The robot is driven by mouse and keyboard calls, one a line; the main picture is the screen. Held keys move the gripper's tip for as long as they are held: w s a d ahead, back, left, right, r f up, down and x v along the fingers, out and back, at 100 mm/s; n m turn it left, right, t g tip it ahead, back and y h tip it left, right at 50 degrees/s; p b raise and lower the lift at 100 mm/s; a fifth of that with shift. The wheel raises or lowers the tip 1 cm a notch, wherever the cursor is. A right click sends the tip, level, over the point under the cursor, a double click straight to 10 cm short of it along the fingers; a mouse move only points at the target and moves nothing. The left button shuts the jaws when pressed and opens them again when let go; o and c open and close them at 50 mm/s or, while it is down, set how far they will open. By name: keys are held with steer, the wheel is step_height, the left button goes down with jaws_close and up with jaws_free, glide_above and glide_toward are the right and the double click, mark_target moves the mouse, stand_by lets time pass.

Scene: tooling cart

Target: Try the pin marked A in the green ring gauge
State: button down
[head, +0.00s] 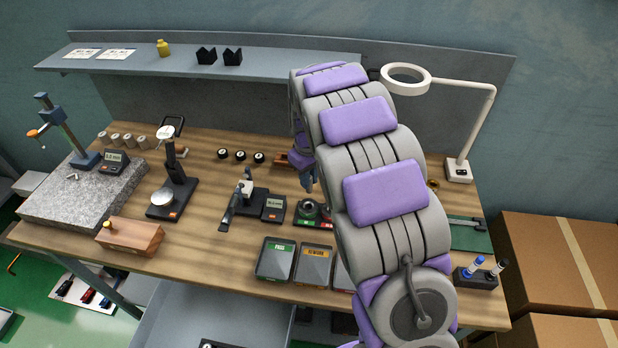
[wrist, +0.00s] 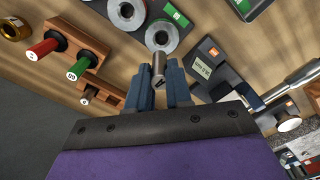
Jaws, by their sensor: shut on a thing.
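My gripper (wrist: 159,88) is shut on a plain silver pin (wrist: 159,66), which stands out between the blue-grey fingers. I cannot read any letter on it. The pin's far end appears close to a steel ring gauge (wrist: 164,36) with a green label (wrist: 176,14) beside it; whether they touch I cannot tell. Another steel ring gauge (wrist: 124,12) lies to its left. In the head view a ring gauge (head: 308,209) sits near green and red bases, and my gripper (head: 309,187) is just above it, partly hidden by my arm.
A digital readout (head: 273,207) stands close left of the rings. Trays (head: 275,259) line the front edge. A ring lamp (head: 405,78) is at the back right.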

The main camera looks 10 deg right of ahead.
mark_target(308, 192)
steer(key=shift+s+a+f+b, duration=0.15)
steer(key=shift+f+b, duration=0.3)
steer(key=shift+f, duration=0.45)
steer(key=shift+w+a+f+b, duration=0.1)
steer(key=shift+f+b, duration=0.3)
steer(key=shift+f, duration=0.5)
steer(key=shift+d+f, duration=0.15)
steer(key=shift+f, duration=0.9)
steer(key=shift+s+r+p, duration=0.1)
steer(key=shift+r+p, duration=0.05)
steer(key=shift+p, duration=0.2)
steer(key=shift+f+p, duration=0.25)
steer(key=shift+p, duration=0.15)
steer(key=shift+f, duration=1.25)
stand_by(3.2)
